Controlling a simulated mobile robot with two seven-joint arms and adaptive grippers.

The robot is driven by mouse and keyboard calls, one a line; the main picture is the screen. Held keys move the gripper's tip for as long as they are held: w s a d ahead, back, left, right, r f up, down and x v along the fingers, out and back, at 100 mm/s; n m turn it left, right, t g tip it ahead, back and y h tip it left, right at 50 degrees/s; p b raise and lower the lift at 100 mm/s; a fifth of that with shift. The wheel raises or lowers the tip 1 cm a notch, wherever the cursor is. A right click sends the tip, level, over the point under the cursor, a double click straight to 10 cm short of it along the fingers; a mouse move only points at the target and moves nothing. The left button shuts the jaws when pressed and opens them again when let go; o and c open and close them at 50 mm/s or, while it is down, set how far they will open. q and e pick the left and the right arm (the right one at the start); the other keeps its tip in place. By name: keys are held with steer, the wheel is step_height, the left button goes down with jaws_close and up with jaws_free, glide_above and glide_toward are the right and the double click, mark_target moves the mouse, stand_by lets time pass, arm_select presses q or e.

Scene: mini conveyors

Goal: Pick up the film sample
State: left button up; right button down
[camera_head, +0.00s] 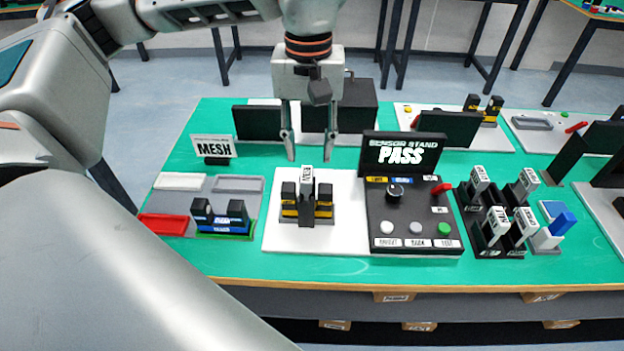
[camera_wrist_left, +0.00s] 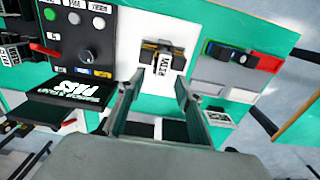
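My left gripper (camera_head: 309,152) hangs open and empty above the back edge of a white pad (camera_head: 285,238). Its two fingers show apart in the left wrist view (camera_wrist_left: 152,108). In front of and below it, a white-labelled sample (camera_head: 307,178) stands upright in a black and yellow holder (camera_head: 289,206); it also shows ahead of the fingers in the left wrist view (camera_wrist_left: 163,66). Several similar white-labelled samples stand in a black rack (camera_head: 489,246) at the right. Their labels are too small to read surely, so I cannot tell which is film. My right gripper is not in view.
A sensor stand (camera_head: 415,205) with a PASS screen, knob and buttons is right of the pad. A MESH sign (camera_head: 212,150) stands behind a sorting tray (camera_head: 175,211) at the left. Black panels and a dark box (camera_head: 358,105) stand behind the gripper.

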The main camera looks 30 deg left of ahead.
mark_target(307, 174)
arm_select(q)
steer(key=shift+s+f, duration=0.1)
steer(key=shift+f, duration=0.5)
steer(key=f, duration=0.4)
steer(key=shift+s+f+b, duration=0.15)
steer(key=shift+s+b, duration=0.2)
steer(key=shift+f, duration=0.25)
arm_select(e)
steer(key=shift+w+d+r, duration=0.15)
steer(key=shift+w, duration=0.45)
arm_select(q)
steer(key=shift+w, duration=0.1)
jaws_close()
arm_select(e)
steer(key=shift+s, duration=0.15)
